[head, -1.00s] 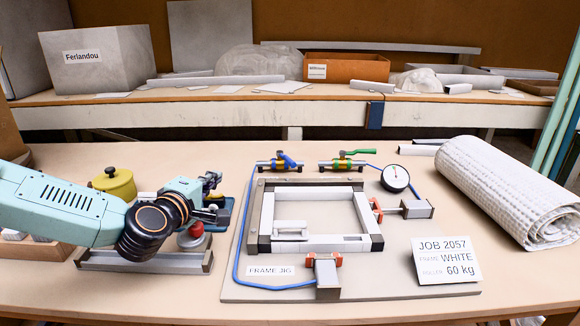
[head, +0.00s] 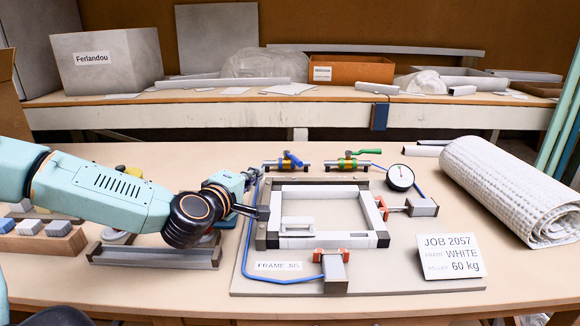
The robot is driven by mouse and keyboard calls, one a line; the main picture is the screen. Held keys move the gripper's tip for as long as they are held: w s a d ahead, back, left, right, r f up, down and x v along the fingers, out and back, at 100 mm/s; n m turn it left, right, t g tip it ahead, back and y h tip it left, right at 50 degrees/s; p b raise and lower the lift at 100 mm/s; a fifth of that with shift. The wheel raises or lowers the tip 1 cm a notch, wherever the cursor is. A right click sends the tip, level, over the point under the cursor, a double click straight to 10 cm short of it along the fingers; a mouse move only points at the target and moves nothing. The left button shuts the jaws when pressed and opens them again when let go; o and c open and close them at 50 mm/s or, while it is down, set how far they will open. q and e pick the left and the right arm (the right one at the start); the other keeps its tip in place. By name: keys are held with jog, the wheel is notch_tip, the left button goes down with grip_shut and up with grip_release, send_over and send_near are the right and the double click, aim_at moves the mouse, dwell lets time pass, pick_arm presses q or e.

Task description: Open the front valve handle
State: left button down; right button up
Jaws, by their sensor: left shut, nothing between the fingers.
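Two brass valves stand at the back edge of the jig board. The left valve has a blue handle (head: 292,159), slanted across its pipe. The right valve has a green handle (head: 362,152), lying roughly along its pipe. I cannot tell from labels which is the front valve. A blue hose (head: 241,262) runs down the board's left side to the front clamp (head: 334,271). My left gripper (head: 256,211) is shut and empty at the jig's left edge, in front of and left of the blue handle, apart from it. My right gripper is out of view.
A white frame (head: 322,190) lies in the jig, with a side clamp (head: 421,206) at its right. A gauge (head: 400,177) stands behind that clamp. A job card (head: 448,257) and a white roll (head: 508,190) are at right. The bench front is clear.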

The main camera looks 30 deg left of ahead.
aim_at(293, 160)
pick_arm(q)
jog(key=shift+w+a+f+b, duration=0.2)
jog(key=shift+w+f+b, duration=0.05)
jog(key=shift+w+b, duration=0.3)
jog(key=shift+w+a+f+b, duration=0.15)
jog(key=shift+w+f+b, duration=0.05)
jog(key=shift+w+b, duration=0.25)
jog(key=shift+b+x, duration=1.15)
jog(key=shift+x, duration=0.05)
jog(key=b+x, duration=0.2)
jog(key=x, duration=0.3)
jog(key=shift+d+r+b, duration=0.1)
jog(key=shift+b, duration=0.3)
jog(key=shift+w+d+f+b, duration=0.1)
jog(key=shift+w+d+b, duration=0.25)
jog(key=shift+w, duration=0.15)
jog(key=shift+w+d+f+b, duration=0.15)
jog(key=shift+w+d+b, duration=0.2)
jog(key=shift+w, duration=0.2)
jog(key=shift+w+d+f+b, duration=0.1)
jog(key=shift+w+d+b, duration=0.3)
jog(key=shift+w, duration=0.2)
jog(key=shift+w+d, duration=0.1)
jog(key=shift+d, duration=0.05)
